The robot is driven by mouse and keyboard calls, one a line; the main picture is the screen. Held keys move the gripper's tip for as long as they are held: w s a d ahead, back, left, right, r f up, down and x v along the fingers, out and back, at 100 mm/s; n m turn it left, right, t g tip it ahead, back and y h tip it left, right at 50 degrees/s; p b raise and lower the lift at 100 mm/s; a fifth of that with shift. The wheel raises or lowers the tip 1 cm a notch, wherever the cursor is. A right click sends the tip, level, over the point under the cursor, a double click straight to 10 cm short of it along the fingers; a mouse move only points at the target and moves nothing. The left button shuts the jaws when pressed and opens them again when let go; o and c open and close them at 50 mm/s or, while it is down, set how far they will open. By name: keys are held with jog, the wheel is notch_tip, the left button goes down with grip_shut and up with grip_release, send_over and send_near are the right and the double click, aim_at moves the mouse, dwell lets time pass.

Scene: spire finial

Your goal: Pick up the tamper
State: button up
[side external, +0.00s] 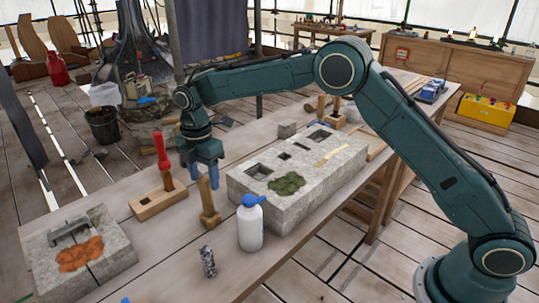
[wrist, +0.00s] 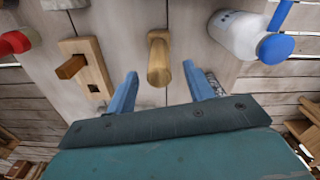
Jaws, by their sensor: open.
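The tamper (side external: 208,202) appears to be the upright wooden tool with a round handle and a wider foot, standing on the workbench. In the wrist view the tamper (wrist: 159,58) lies ahead of the gap between the fingers, seen from its handle end. My gripper (side external: 201,179) has its blue fingers pointing down, close to the tamper's top in the side view. In the wrist view my gripper (wrist: 160,72) is open, with nothing between its fingertips. Whether a finger touches the tamper cannot be told.
A wooden block with a peg (side external: 158,198) and a red-handled tool (side external: 161,150) stand left of the tamper. A white bottle with a blue cap (side external: 250,225) and a large stone block (side external: 315,178) are to its right. A small mottled cylinder (side external: 208,262) stands in front.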

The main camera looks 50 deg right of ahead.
aim_at(206, 192)
jog(key=shift+f, duration=0.3)
jog(key=shift+f, duration=2.6)
grip_shut()
jog(key=shift+r, duration=0.1)
jog(key=shift+w, duration=0.1)
notch_tip(206, 192, up, 20)
